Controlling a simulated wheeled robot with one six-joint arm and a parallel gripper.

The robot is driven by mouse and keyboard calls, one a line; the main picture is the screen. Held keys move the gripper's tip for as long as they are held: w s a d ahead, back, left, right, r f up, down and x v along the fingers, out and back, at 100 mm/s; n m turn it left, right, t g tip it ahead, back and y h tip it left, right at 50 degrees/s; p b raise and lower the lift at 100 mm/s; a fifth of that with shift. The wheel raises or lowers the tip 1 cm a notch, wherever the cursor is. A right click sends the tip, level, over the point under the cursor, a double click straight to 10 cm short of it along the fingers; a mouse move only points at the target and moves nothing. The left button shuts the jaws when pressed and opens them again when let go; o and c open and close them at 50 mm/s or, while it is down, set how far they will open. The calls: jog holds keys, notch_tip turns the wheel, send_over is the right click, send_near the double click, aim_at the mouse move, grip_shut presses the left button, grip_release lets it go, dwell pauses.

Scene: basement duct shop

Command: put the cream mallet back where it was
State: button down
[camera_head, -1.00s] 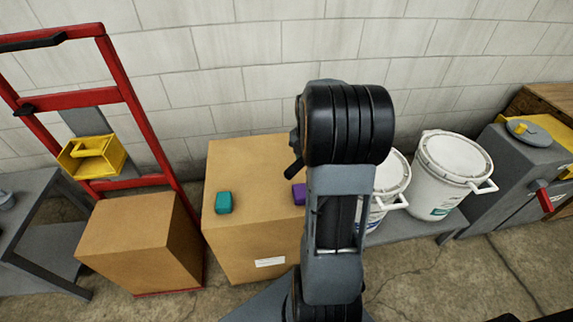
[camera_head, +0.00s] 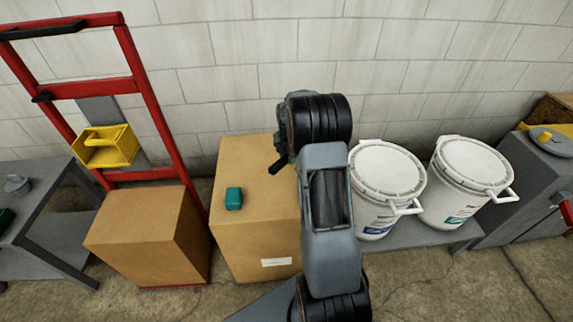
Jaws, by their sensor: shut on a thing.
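The cream mallet does not show in the head view. My gripper cannot be made out; my own arm (camera_head: 325,190) rises through the middle of the view and covers the space behind it. A small dark part juts out to the left of the arm's upper joint, over the tall cardboard box (camera_head: 255,240); I cannot tell whether it belongs to my gripper or to a held thing. A teal block (camera_head: 233,198) lies on top of that box, left of my arm. The box's right part is hidden behind my arm.
Two white lidded buckets (camera_head: 385,170) (camera_head: 470,168) stand on a low grey bench (camera_head: 425,236) at right. A red hand truck (camera_head: 150,110) with a yellow bin (camera_head: 108,152) and a lower cardboard box (camera_head: 150,235) stands left. A grey table (camera_head: 40,195) is far left; grey equipment (camera_head: 530,180) stands far right.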

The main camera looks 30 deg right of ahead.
jog(key=shift+w+a+f+b, duration=0.1)
jog(key=shift+w+f+b, duration=0.1)
jog(key=shift+f, duration=0.8)
jog(key=shift+w+f+b, duration=0.15)
jog(key=shift+f+b, duration=0.05)
jog(key=shift+f, duration=0.75)
jog(key=shift+f, duration=0.15)
jog(key=c, duration=0.9)
grip_release()
